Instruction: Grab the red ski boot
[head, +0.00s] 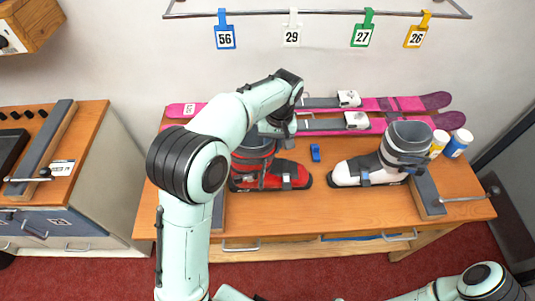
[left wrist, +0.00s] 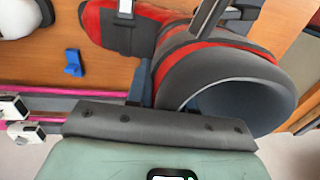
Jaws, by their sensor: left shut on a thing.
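The red ski boot (head: 272,176) stands upright on the wooden bench in the head view, its toe to the right. In the left wrist view the red boot (left wrist: 180,42) shows its dark, open cuff close to the camera. My left gripper (head: 270,130) comes down from above at the boot's upper cuff and is shut on it. My forearm and hand hide part of the cuff in the head view, and the exact finger contact is hard to see. My right gripper is out of view; only part of that arm shows at the lower right.
A white-and-grey boot (head: 370,165) stands to the right, with a small blue block (head: 315,153) between the boots. Pink skis (head: 400,103) lie behind. Two small bottles (head: 457,143) and a clamp bar (head: 428,195) are at the right end. Numbered tags (head: 362,36) hang above.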

